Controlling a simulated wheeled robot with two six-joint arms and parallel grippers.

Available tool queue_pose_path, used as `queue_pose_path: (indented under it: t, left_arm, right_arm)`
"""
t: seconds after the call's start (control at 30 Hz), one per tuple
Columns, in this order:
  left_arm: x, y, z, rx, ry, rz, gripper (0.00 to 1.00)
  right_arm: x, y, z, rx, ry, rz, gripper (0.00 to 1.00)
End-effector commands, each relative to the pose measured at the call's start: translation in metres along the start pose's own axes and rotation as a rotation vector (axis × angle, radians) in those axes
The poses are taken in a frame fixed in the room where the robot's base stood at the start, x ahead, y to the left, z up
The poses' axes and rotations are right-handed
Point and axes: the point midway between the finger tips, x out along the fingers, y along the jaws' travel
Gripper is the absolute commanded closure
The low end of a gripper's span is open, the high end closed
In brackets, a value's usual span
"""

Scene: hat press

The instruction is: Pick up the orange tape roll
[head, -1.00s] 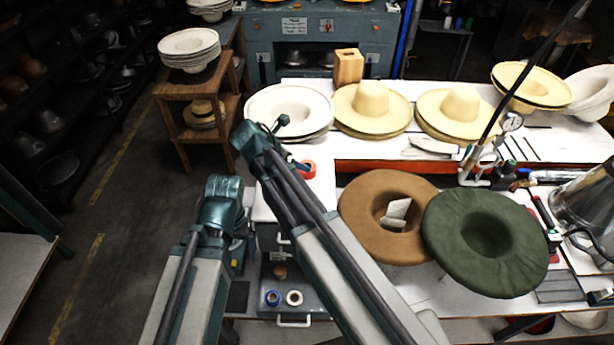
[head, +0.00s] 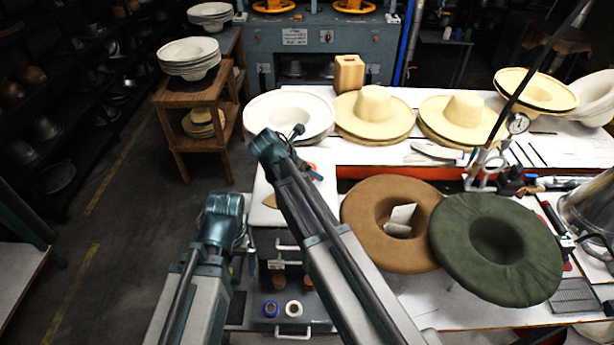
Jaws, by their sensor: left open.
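The orange tape roll (head: 312,167) lies on the white worktop behind my right arm, which hides most of it; only a small orange part shows. My right arm rises from the bottom middle to a teal joint left of the roll; its gripper cannot be made out. My left arm comes up from the bottom left to a teal joint, away to the lower left of the roll. My left gripper (head: 238,268) is low beside the drawer unit, small and mostly hidden; it is open and apart from the roll.
A brown hat (head: 368,238) and a green hat (head: 495,248) lie to the right. Pale hats (head: 373,117) line the table behind. A blue roll (head: 271,309) and a white roll (head: 293,309) sit below on the drawer unit. Open floor (head: 120,250) is at left.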

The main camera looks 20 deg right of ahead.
Motion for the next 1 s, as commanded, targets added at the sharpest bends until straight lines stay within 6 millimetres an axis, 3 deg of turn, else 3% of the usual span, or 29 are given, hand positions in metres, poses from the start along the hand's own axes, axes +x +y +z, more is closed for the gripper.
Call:
queue_pose_path:
  t: [0.1,0.53,1.0]
  left_arm:
    - [-0.001,0.0,0.0,0.0,0.0,0.0,0.0]
    - [-0.001,0.0,0.0,0.0,0.0,0.0,0.0]
    - [-0.012,-0.001,0.001,-0.002,0.0,0.0,0.0]
  right_arm:
    - [-0.001,0.0,0.001,0.0,0.0,0.0,0.02]
    - [-0.001,0.0,0.0,0.0,0.0,0.0,0.79]
    - [-0.011,0.0,0.005,0.001,0.0,-0.001,0.82]
